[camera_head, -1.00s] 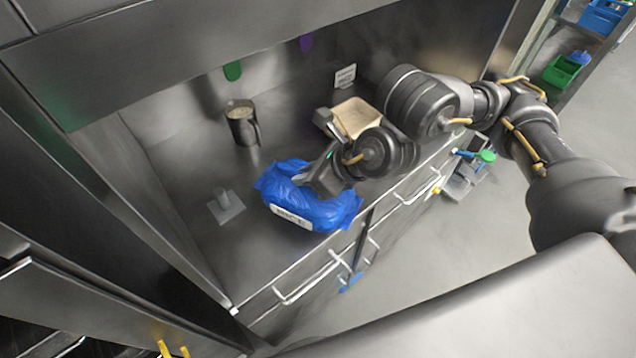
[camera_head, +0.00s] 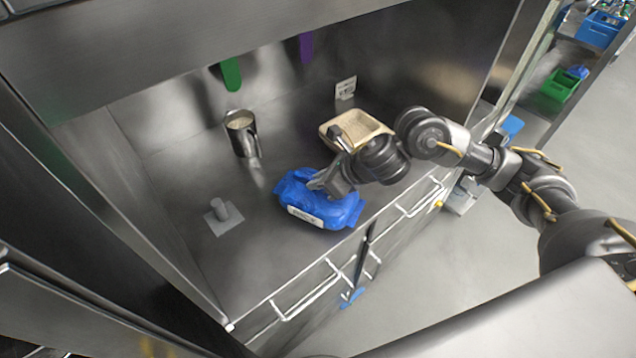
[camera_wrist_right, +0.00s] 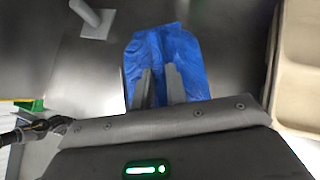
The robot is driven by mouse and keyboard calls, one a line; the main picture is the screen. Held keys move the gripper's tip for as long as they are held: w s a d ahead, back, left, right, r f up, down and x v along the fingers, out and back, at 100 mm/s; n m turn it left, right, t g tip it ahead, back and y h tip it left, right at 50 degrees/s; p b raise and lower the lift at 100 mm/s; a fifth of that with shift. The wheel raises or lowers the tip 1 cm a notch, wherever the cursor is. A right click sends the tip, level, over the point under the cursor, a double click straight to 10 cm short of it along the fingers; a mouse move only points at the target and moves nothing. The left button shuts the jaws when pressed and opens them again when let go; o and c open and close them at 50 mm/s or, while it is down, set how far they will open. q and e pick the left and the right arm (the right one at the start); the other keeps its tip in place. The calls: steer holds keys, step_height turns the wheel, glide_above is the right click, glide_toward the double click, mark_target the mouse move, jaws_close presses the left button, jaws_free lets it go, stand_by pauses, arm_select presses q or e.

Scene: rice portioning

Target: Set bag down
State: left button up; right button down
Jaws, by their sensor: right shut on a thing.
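A blue bag (camera_head: 331,208) with a white label lies at the front of the steel counter, close to the front edge. My right gripper (camera_head: 322,183) is at the top of the bag, its fingers closed on the blue film. In the right wrist view the bag (camera_wrist_right: 185,62) sits at the fingertips, with film between the two fingers (camera_wrist_right: 159,85). From these views the underside of the bag is hidden; it looks to be at or very near the counter surface (camera_head: 260,265). My left gripper is not in view.
A metal jug (camera_head: 242,135) with pale contents stands behind the bag to the left. A beige tray (camera_head: 375,124) is behind to the right, beside my arm. A small grey stand (camera_head: 222,220) is left of the bag. Open counter lies between stand and bag.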

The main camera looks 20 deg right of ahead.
steer(key=shift+f, duration=0.6)
steer(key=shift+f, duration=0.15)
steer(key=shift+f, duration=0.1)
steer(key=c, duration=1.4)
jaws_free()
steer(key=shift+s, duration=0.1)
